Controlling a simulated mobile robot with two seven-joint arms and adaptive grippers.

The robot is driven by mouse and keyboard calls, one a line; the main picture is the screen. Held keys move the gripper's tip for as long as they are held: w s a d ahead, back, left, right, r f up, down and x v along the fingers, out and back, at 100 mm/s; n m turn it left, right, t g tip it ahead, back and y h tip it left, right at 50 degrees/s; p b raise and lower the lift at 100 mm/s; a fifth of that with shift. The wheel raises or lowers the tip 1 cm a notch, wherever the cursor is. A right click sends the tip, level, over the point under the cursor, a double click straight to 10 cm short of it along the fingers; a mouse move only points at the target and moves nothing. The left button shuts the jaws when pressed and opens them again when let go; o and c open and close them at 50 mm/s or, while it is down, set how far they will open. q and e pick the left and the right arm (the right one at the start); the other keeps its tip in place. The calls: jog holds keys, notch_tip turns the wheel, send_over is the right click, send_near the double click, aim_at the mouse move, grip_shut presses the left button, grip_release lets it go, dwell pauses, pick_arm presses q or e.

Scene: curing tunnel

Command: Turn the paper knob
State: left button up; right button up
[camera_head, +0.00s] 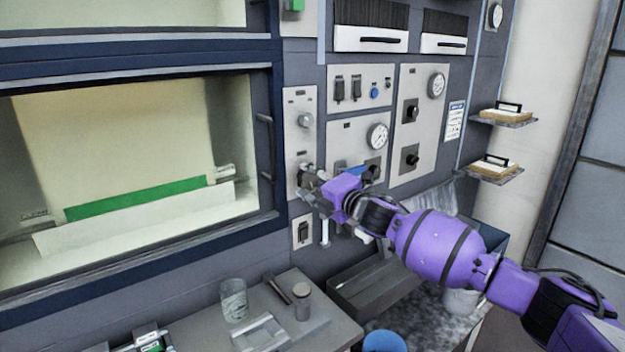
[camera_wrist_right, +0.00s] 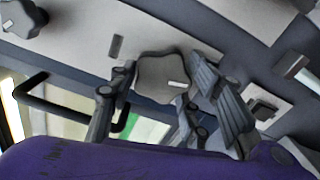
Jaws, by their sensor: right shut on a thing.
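The knob is a grey lobed knob (camera_wrist_right: 165,78) with a small white mark, on a light panel. In the right wrist view it sits between the fingers of my right gripper (camera_wrist_right: 160,95), which is shut on it. In the head view my purple right arm reaches in from the right, and my right gripper (camera_head: 309,183) is at the narrow light panel (camera_head: 300,130) beside the tunnel window. The gripper largely hides the knob there. I cannot read a label that names the knob. My left gripper is not in view.
Another knob (camera_head: 305,120) sits higher on the same narrow panel. Gauges (camera_head: 377,136) and switches are to the right. A dark window handle (camera_wrist_right: 30,90) is close to my gripper. Below, a glass beaker (camera_head: 234,299) and a small cylinder (camera_head: 302,301) stand on a bench.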

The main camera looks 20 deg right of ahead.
jog(key=shift+r+m, duration=0.4)
jog(key=shift+m, duration=1.1)
jog(key=m, duration=0.2)
jog(key=shift+f+m, duration=0.15)
jog(key=shift+m, duration=0.15)
jog(key=shift+d+m, duration=0.1)
jog(key=shift+m, duration=1.6)
jog(key=shift+p, duration=0.3)
jog(key=o, duration=1.1)
jog(key=shift+f, duration=0.1)
